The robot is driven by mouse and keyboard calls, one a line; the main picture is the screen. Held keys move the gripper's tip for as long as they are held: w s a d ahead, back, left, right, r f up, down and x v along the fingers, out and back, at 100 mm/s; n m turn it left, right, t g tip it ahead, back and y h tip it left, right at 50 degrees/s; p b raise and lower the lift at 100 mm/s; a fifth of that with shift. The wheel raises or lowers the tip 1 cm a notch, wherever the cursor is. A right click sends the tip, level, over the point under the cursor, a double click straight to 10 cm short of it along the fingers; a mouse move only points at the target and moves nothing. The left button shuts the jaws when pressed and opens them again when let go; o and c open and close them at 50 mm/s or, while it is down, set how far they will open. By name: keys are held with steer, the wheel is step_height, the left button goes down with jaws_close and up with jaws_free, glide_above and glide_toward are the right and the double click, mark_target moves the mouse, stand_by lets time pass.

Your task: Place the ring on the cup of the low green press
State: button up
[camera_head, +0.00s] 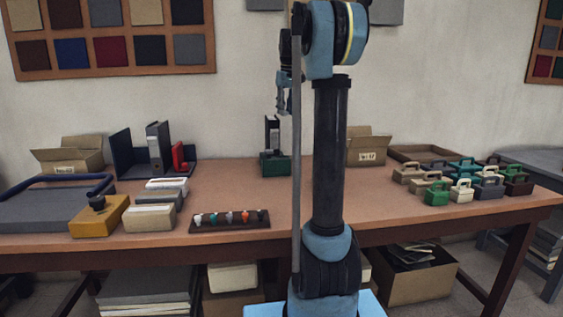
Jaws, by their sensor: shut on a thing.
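A green press (275,168) with a dark upright frame stands at the back middle of the table, just left of my arm. Its cup is too small to make out. My gripper (283,107) points down in front of the wall and appears just above and slightly right of the top of the press frame. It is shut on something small. I cannot make out the ring in the fingers, nor whether it touches the press.
A dark strip (230,220) with several small coloured pieces lies at the front. An orange box (99,217) and pale boxes (150,218) stand left. Several handled blocks (461,190) crowd the right. The table between the strip and press is clear.

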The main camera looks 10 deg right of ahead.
steer(key=shift+a, duration=0.5)
steer(key=shift+f, duration=0.2)
glide_toward(283, 159)
steer(key=f, duration=0.1)
steer(key=w+f, duration=0.1)
steer(key=f, duration=0.3)
steer(key=shift+w+a+f, duration=0.15)
steer(key=shift+w+a, duration=0.05)
steer(key=shift+a, duration=0.05)
steer(key=shift+f, duration=0.45)
steer(key=shift+f, duration=0.1)
